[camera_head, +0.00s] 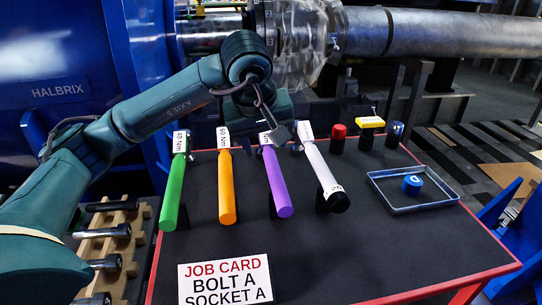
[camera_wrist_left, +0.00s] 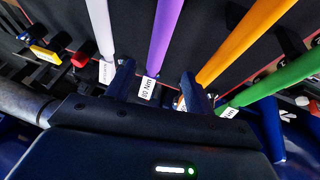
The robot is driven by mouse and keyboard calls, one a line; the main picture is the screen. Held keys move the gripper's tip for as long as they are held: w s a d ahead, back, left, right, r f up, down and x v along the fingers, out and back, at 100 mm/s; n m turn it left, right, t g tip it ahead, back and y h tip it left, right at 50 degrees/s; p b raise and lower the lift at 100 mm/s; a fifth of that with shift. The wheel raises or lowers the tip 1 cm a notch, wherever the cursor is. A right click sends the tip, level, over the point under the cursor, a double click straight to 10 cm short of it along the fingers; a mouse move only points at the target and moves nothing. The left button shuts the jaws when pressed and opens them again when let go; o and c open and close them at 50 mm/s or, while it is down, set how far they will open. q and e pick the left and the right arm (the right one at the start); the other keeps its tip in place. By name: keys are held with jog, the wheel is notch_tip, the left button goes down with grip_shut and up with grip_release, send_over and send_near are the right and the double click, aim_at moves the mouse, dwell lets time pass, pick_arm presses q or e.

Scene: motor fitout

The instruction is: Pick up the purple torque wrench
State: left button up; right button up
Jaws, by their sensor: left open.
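The purple torque wrench (camera_head: 277,182) lies on the dark table between an orange wrench (camera_head: 226,188) and a white wrench (camera_head: 322,174). Its white torque label (camera_head: 266,140) is at the far end. My left gripper (camera_head: 263,132) is over that far end, partly hiding it. In the left wrist view my left gripper (camera_wrist_left: 157,74) is open, and the purple wrench (camera_wrist_left: 165,32) with its label runs between the two fingers. No contact shows, and I cannot tell the height gap. My right gripper is not in view.
A green wrench (camera_head: 174,182) lies left of the orange one. Red, yellow and blue items stand at the back right. A grey tray (camera_head: 408,208) holds a blue socket (camera_head: 411,184). A job card (camera_head: 226,280) is at the front. A large motor and shaft (camera_head: 440,34) stand behind.

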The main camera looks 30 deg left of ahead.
aim_at(271, 161)
pick_arm(q)
jog(key=x, duration=0.7)
jog(key=b+x, duration=0.1)
jog(key=x, duration=0.2)
jog(key=shift+w+f, duration=0.15)
jog(key=shift+w, duration=0.2)
jog(key=shift+c, duration=0.2)
grip_shut()
